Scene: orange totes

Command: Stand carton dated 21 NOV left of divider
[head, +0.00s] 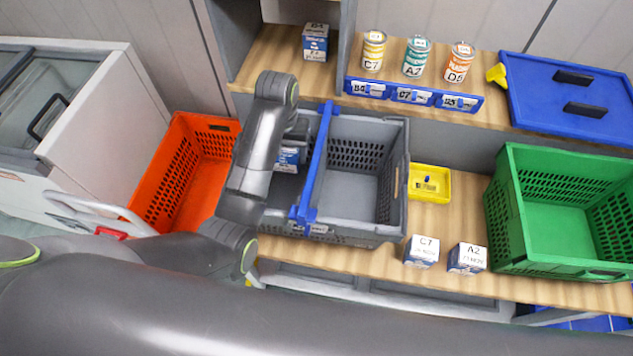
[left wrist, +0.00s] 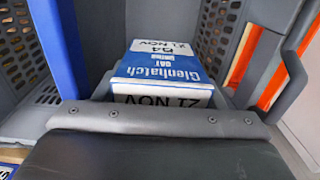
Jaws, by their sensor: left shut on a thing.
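The carton dated 21 NOV is a blue and white Glenhatch box (head: 287,160), down in the part of the grey crate (head: 362,236) left of the blue divider (head: 317,165). The divider (left wrist: 58,45) is beside the carton, with a gap between. Whether the carton touches the crate floor is hidden. My right gripper is not in view.
An orange tote (head: 184,170) stands left of the crate, a yellow tray (head: 430,183) and green crate (head: 560,205) right of it. Two cartons (head: 421,251) (head: 467,258) stand at the bench front. Another carton (head: 315,42) and cans (head: 416,56) stand behind. The crate's right part is empty.

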